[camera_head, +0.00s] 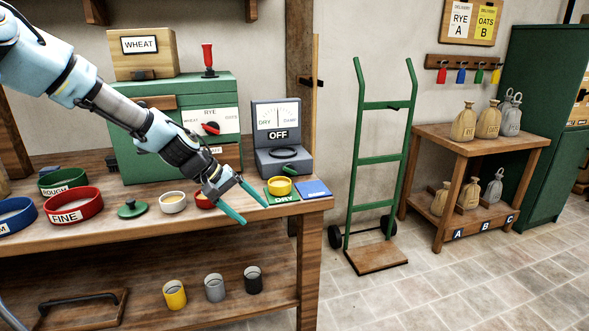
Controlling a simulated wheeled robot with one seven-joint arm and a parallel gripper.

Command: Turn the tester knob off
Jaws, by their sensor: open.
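The tester (263,140) is a dark grey box at the right end of the workbench. Its dial (279,114) reads from DRY to DAMP, and an OFF label (278,135) sits below it. A small green piece, seemingly the knob (289,169), shows low on the tester's front; its exact setting is too small to tell. My gripper (256,214) is open and empty, with teal fingers, in front of and left of the tester. It is apart from the knob.
A yellow cup (280,186) on a green DRY mat (283,197) and a blue mat (313,189) lie before the tester. A green machine (150,155) with a red selector stands left. White and red bowls (172,202) are near my arm. A green hand truck (382,160) stands right.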

